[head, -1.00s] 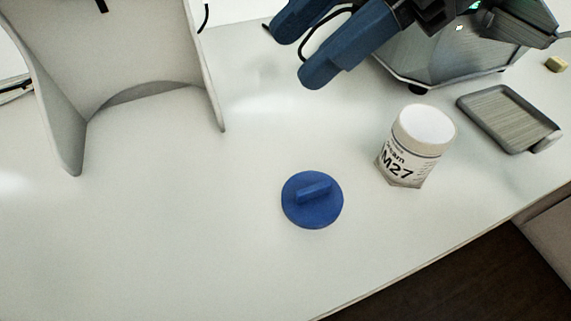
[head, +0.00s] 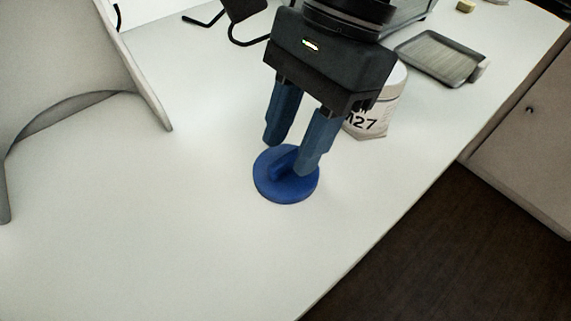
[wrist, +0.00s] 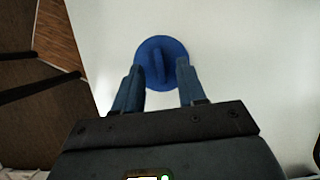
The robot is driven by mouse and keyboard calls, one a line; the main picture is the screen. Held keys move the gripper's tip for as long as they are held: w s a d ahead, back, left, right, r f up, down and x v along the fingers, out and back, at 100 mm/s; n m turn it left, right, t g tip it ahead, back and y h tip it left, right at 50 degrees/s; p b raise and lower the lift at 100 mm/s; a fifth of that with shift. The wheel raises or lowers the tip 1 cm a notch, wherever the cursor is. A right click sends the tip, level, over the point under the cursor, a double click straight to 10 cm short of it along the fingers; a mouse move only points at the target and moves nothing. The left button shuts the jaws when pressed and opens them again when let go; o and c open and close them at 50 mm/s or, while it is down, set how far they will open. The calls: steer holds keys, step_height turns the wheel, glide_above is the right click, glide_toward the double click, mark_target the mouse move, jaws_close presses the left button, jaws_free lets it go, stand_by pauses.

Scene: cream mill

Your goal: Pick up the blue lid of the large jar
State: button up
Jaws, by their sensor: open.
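The blue lid (head: 272,190) is a round disc with a raised bar handle, lying flat on the white table in the head view. It also shows in the wrist view (wrist: 151,47), ahead of the fingers with its handle between their lines. My gripper (head: 287,157) is open above the lid, its two blue fingers pointing down on either side of the handle. The right finger covers part of the lid's edge in the head view. I cannot tell whether the fingers touch the lid. The white jar (head: 372,121), labelled with "27", stands behind the gripper and is partly hidden by it.
A grey ribbed tray (head: 440,58) lies at the back right, with a small yellowish block (head: 466,6) beyond it. A curved grey stand (head: 75,70) is at the left. The table's edge drops to a dark floor at the right. The front table area is clear.

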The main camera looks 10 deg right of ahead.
steer(key=shift+x, duration=0.8)
jaws_close()
